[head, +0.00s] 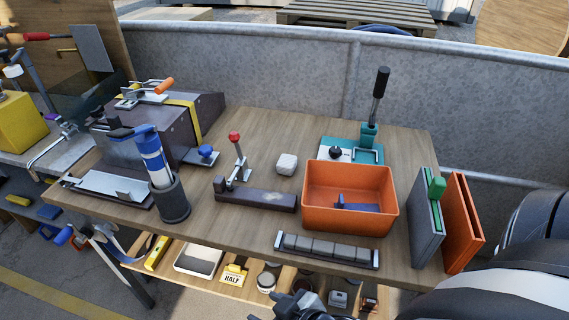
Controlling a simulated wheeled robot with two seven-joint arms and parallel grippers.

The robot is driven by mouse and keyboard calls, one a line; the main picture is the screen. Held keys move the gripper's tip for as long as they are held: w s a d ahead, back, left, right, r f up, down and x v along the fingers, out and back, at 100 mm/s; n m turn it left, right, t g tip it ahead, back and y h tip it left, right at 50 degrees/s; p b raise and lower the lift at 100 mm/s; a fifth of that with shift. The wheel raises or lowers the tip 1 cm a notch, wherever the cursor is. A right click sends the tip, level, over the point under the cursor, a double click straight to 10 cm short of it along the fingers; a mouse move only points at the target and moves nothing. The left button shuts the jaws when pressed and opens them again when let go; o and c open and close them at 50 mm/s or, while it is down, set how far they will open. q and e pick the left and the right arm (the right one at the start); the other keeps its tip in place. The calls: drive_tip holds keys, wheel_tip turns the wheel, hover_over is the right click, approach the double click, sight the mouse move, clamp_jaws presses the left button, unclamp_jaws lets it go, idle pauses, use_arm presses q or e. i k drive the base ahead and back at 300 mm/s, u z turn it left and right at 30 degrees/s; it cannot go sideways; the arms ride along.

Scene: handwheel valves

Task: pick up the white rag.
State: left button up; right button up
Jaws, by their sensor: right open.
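A small crumpled white rag (287,163) lies on the wooden workbench (262,130), left of the orange bin and behind a dark bar. Nothing covers it. My right arm comes in from the right edge, and my right gripper (302,306) shows only in part at the bottom edge. It is open and well in front of and below the rag, apart from it. My left gripper is not in view.
An orange bin (347,220) stands right of the rag. A red-knobbed lever (237,160) rises to its left, and a teal-based lever (371,130) stands behind the bin. A segmented strip (326,251) lies near the front edge. Upright panels (461,224) stand at the right end.

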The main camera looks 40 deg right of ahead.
sight(286, 165)
drive_tip(key=z, duration=1.35)
drive_tip(key=k, duration=0.2)
drive_tip(key=z, duration=0.05)
